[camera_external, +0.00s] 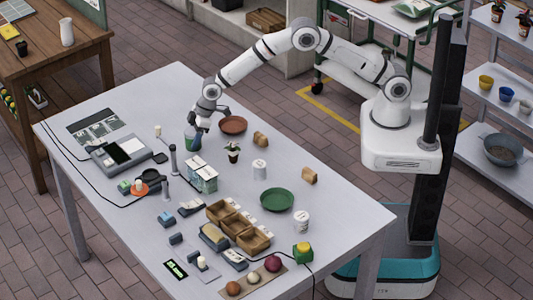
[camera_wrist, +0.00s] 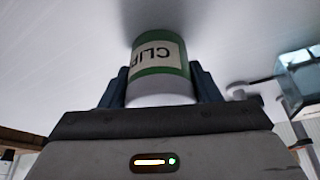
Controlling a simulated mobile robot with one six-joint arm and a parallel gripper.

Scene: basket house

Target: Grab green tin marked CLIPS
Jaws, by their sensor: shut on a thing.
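The green tin (camera_wrist: 160,55) with a cream label reading "CLIP", its last letter out of sight, shows upside down in the wrist view. My gripper (camera_wrist: 157,90) is shut on it, with a dark finger on either side. In the external view the tin (camera_external: 192,141) shows small and partly covered under my gripper (camera_external: 203,122), over the left-middle of the grey table. I cannot tell whether it touches the table top.
A brown round dish (camera_external: 233,125) lies just right of my gripper, and a small potted plant (camera_external: 233,152) stands in front of it. A teal-and-white box (camera_external: 202,177) and a dark post (camera_external: 173,161) stand nearby. The table's far left corner is bare.

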